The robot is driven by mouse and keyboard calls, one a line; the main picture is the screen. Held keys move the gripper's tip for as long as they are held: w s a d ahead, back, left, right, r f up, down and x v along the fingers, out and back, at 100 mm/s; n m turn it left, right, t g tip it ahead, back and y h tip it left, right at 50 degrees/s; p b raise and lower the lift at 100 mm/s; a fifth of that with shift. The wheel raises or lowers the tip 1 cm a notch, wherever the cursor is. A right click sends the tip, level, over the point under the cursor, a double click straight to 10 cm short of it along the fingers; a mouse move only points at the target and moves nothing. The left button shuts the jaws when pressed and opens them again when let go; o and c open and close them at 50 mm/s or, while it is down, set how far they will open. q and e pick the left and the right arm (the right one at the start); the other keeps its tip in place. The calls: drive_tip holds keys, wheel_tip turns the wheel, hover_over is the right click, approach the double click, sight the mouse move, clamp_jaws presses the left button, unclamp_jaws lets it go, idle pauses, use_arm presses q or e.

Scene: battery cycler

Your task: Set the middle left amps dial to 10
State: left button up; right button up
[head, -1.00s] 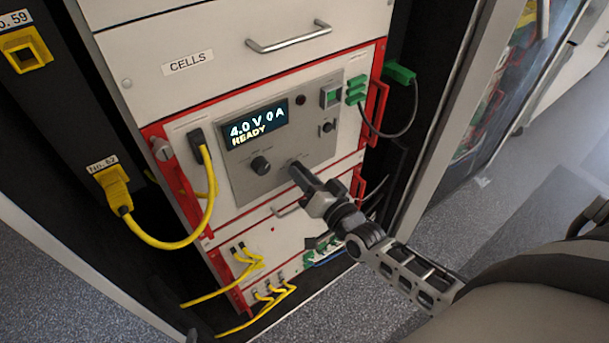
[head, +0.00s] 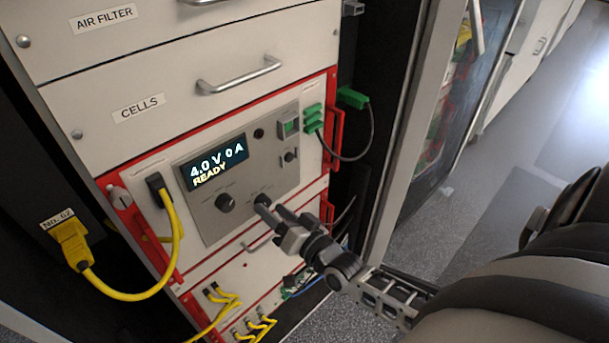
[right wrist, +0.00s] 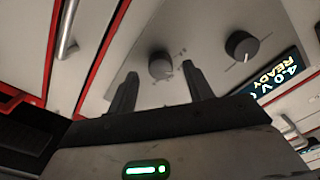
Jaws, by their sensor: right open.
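The grey control panel (head: 210,225) has a display (head: 215,168) reading "4.0 V 0 A" and "READY". Two dark round dials sit below it: a left dial (head: 225,202) and a right dial (head: 263,200). Their small labels are unreadable. My right gripper (head: 268,208) is open at the right dial and partly covers it. In the right wrist view, this dial (right wrist: 160,64) shows between the two fingertips; whether they touch it I cannot tell. The other dial (right wrist: 242,45) is outside the fingers, near the display (right wrist: 270,82). My left gripper is not in view.
Red handles (head: 334,150) flank the unit. A yellow cable (head: 165,262) loops at the left, and a dark cable (head: 370,140) hangs from green plugs at the right. A drawer with a metal handle (head: 240,75) is above. Bare floor lies to the right.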

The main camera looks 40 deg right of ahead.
drive_tip(key=s+d, duration=0.2)
drive_tip(key=s, duration=1.2)
drive_tip(key=shift+s+b, duration=0.15)
drive_tip(key=shift+b, duration=0.2)
drive_tip(key=shift+a, duration=0.1)
drive_tip(key=a+f+n+g+y, duration=0.1)
drive_tip(key=a+f+n+g, duration=0.1)
drive_tip(key=a+n+g, duration=0.45)
drive_tip(key=s+d+r+n+g+h, duration=0.2)
drive_tip(key=s+g+h, duration=0.1)
drive_tip(key=s+g, duration=0.5)
drive_tip(key=w+a+f+t+y, duration=0.2)
drive_tip(key=w+a+f+t, duration=0.4)
drive_tip(key=t, duration=0.1)
drive_tip(key=shift+w, duration=0.15)
